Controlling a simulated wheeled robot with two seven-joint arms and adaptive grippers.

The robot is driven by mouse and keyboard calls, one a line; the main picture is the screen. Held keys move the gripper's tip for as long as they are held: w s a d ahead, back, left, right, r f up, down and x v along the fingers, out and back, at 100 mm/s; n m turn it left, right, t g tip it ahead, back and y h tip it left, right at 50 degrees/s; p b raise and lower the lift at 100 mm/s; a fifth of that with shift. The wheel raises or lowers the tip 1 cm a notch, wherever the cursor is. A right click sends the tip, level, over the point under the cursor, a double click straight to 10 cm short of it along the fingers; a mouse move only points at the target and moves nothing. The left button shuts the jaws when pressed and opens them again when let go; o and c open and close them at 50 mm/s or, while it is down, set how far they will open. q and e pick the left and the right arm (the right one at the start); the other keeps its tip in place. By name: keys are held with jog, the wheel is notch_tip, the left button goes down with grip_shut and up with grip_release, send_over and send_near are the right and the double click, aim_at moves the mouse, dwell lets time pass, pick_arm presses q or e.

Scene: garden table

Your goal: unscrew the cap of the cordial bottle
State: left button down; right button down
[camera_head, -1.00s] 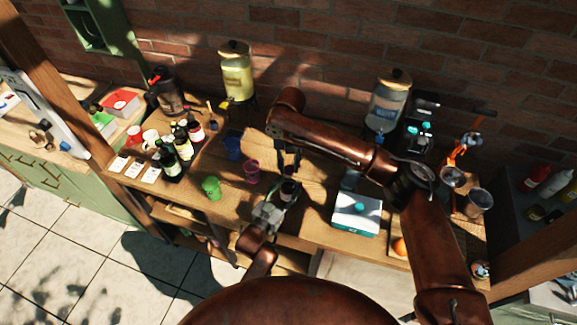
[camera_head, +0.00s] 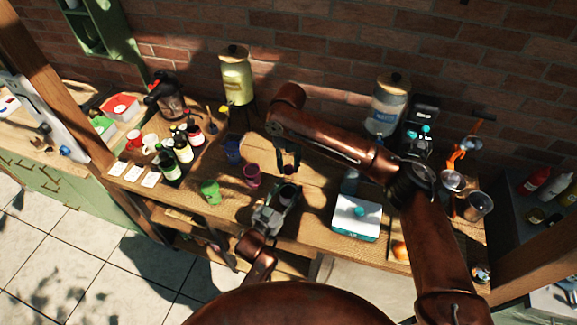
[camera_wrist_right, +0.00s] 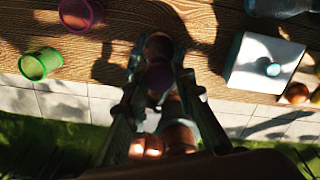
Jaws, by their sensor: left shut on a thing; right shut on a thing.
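The cordial bottle (camera_head: 287,194) is a dark bottle standing near the front edge of the wooden table. My left gripper (camera_head: 275,207) is shut on it from the front. My right gripper (camera_head: 288,163) points down above the bottle, shut on the small dark purple cap (camera_head: 289,170). In the head view the cap appears a little above the bottle's top, seemingly apart from it. In the right wrist view the purple cap (camera_wrist_right: 158,79) sits between my right fingers, in shadow. The bottle's neck is mostly hidden there.
A pink cup (camera_head: 252,175) and a green cup (camera_head: 210,191) stand to the left. Other dark bottles (camera_head: 180,148) stand farther left. A white box with a teal knob (camera_head: 357,217) stands to the right. Two drink dispensers, one yellow (camera_head: 236,78), one clear (camera_head: 386,105), stand at the back.

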aim_at(289, 168)
notch_tip(289, 168, up, 3)
jog(key=shift+r, duration=0.2)
pick_arm(q)
jog(key=c, duration=1)
grip_release()
jog(key=shift+o, duration=0.2)
jog(key=shift+s, duration=0.1)
